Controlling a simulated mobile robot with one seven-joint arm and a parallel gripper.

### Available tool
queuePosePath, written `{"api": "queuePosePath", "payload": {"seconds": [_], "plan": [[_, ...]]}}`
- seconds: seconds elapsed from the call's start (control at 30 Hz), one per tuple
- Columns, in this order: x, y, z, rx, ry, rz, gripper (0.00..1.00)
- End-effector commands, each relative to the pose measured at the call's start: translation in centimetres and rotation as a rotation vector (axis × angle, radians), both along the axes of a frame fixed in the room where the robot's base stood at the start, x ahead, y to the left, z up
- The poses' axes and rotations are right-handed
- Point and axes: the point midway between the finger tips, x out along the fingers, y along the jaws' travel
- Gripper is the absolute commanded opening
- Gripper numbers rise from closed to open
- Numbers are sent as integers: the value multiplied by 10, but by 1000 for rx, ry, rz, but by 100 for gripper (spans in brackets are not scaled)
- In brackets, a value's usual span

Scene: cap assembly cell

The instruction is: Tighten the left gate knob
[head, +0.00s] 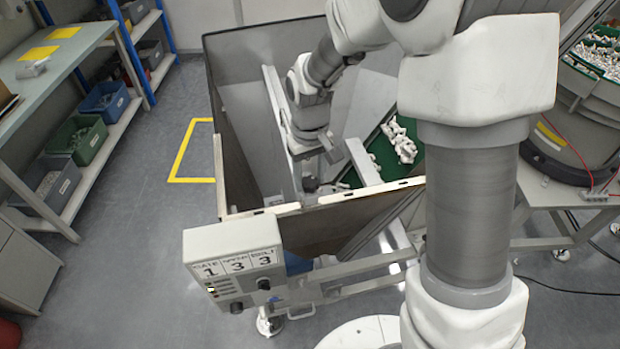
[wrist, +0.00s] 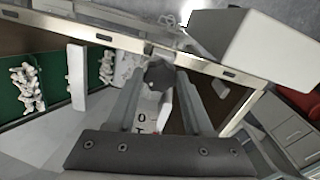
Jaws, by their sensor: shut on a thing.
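My gripper (head: 311,183) reaches down inside the grey hopper, near its front wall. In the wrist view, my gripper (wrist: 160,82) has its two fingers closed on the sides of a dark, faceted knob (wrist: 160,73). I take this for the left gate knob, though its side cannot be told for certain. A pale plate with dark marks (wrist: 142,118) shows between the fingers. In the head view the knob is small and mostly hidden by the gripper.
The hopper's front rim (head: 300,208) runs close to my gripper. White parts (head: 400,143) lie on a green belt to the right. A shelf with bins (head: 78,138) stands at left.

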Motion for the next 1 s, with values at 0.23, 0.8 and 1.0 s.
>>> {"api": "queuePosePath", "payload": {"seconds": [0.23,0.8,1.0], "plan": [[1,1,1,1,-4,-233,0],[1,1,1,1,-3,-684,0],[1,2,1,1,-3,-761,0]]}}
